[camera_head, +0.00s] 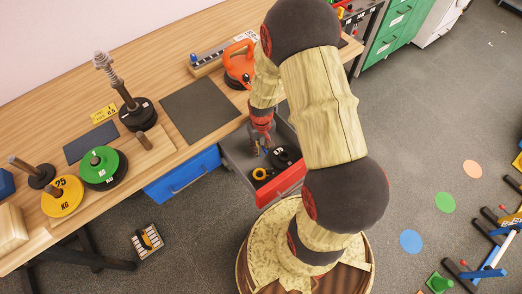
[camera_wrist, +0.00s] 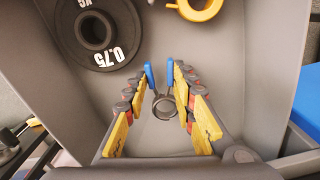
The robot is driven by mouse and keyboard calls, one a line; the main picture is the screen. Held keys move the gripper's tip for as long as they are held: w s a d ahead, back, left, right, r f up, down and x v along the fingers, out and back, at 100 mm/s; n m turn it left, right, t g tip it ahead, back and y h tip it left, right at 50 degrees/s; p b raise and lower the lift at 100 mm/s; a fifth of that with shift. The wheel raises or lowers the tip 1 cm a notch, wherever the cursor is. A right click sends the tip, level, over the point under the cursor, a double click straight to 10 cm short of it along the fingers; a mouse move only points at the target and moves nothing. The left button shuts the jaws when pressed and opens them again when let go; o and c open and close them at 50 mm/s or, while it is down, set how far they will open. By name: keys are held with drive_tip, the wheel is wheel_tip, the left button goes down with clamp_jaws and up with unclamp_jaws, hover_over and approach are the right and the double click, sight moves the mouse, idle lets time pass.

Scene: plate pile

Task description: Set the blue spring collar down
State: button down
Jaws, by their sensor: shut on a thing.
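The blue spring collar is a dark ring (camera_wrist: 164,110) with two blue handle tips (camera_wrist: 150,74). In the head view, my gripper (camera_head: 262,138) reaches down into the open grey drawer (camera_head: 239,158) with the red front (camera_head: 281,190). The wrist view shows the collar over the bare drawer floor (camera_wrist: 205,70). I cannot tell whether the ring touches the floor.
In the drawer lie a black 0.75 kg plate (camera_wrist: 68,38) and a yellow collar (camera_wrist: 207,10). The drawer walls stand close around my gripper.

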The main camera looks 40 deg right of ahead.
drive_tip(key=shift+f, duration=0.75)
drive_tip(key=shift+f, duration=0.1)
drive_tip(key=shift+f, duration=0.15)
drive_tip(key=c, duration=1.5)
unclamp_jaws()
drive_tip(key=shift+o, duration=0.2)
